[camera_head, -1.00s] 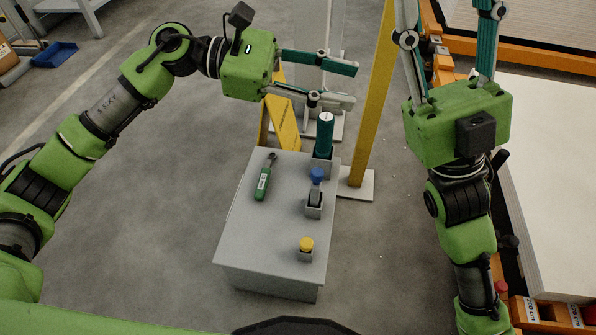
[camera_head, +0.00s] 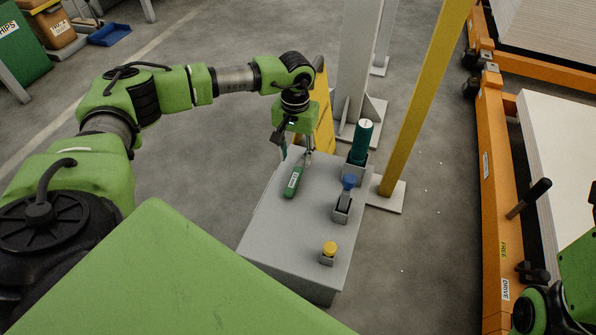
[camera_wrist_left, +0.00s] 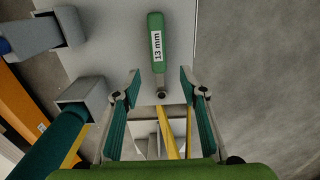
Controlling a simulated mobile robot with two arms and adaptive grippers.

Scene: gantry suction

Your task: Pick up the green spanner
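The green spanner (camera_head: 293,182) lies on the grey table (camera_head: 262,226), near its left edge. Its handle bears a white label, which reads "13 mm" in the left wrist view, where the spanner (camera_wrist_left: 156,38) points down toward my gripper. My left gripper (camera_head: 297,157) is over the far end of the spanner, fingers pointing down, and hides its metal end in the head view. In the left wrist view the fingers of the gripper (camera_wrist_left: 160,78) are spread apart, with the spanner's metal end between them and nothing gripped. Only part of my right arm shows at the lower right; its fingers are out of view.
A dark green cylinder (camera_head: 362,141) stands in a holder at the table's far right. A blue-topped item (camera_head: 348,182) and a yellow-topped one (camera_head: 329,248) stand in holders along the right side. A yellow post (camera_head: 425,95) rises beyond the table.

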